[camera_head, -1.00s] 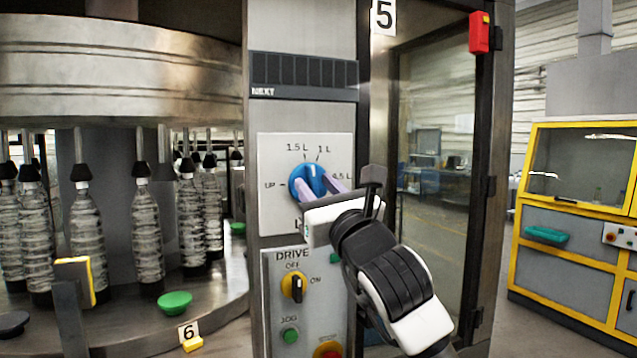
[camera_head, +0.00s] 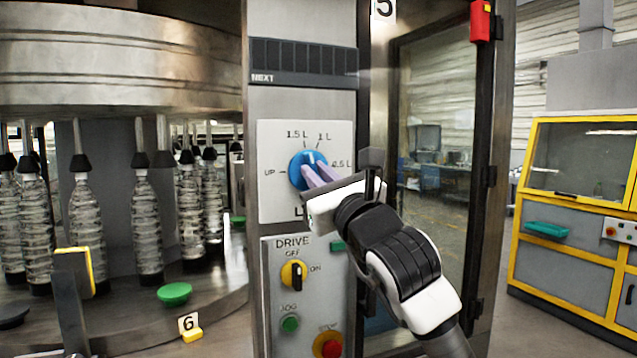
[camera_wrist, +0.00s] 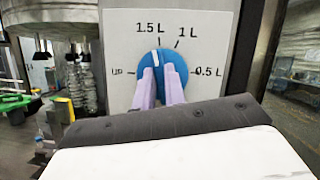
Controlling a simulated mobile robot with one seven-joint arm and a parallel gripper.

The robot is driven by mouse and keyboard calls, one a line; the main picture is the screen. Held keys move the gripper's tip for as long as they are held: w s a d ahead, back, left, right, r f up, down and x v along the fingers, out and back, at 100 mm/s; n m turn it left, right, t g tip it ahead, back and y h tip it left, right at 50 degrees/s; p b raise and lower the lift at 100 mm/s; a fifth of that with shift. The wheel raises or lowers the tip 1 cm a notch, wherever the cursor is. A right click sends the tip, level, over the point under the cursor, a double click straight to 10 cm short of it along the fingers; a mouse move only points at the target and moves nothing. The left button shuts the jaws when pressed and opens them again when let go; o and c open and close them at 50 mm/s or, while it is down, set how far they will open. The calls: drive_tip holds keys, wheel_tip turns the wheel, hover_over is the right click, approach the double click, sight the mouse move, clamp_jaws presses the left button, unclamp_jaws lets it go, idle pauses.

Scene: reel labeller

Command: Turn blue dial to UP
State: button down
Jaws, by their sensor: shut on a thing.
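The blue dial (camera_head: 300,173) sits on a white plate (camera_head: 272,146) marked UP at left, 1.5 L and 1 L at top, and 0.5 L at right. In the wrist view the blue dial (camera_wrist: 172,60) has its white mark pointing nearly straight up, close to the 1.5 L tick and well away from UP. My gripper (camera_head: 309,176) reaches in from the lower right. Its two lilac fingers (camera_wrist: 160,88) are shut on the dial's grip, one on each side. The fingers hide part of the dial's middle and lower part.
Below is a DRIVE panel (camera_head: 271,285) with a yellow OFF/ON switch (camera_head: 288,275), a green JOG button (camera_head: 290,324) and a red button (camera_head: 328,345). A glass door (camera_head: 440,200) stands to the right. Bottles (camera_head: 146,225) stand in the machine at left.

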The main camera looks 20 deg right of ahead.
drive_tip(key=shift+d+r+n+g+y+b, duration=0.1)
drive_tip(key=shift+n+g+y+b, duration=0.55)
drive_tip(key=shift+n, duration=2.35)
drive_tip(key=shift+a+n+g+y+b, duration=0.1)
drive_tip(key=shift+n+g+y, duration=0.95)
drive_tip(key=shift+n, duration=1.95)
drive_tip(key=shift+d+r+n+g+y+b, duration=0.1)
drive_tip(key=shift+n+g+y+b, duration=0.3)
drive_tip(key=shift+n+g, duration=1.7)
drive_tip(key=shift+n+t, duration=0.9)
drive_tip(key=shift+n, duration=0.1)
drive_tip(key=c, duration=1.5)
unclamp_jaws()
drive_tip(key=shift+o, duration=0.2)
drive_tip(key=b+v, duration=0.4)
drive_tip(key=v, duration=0.9)
drive_tip(key=shift+s+d, duration=0.2)
drive_tip(key=shift+s, duration=0.2)
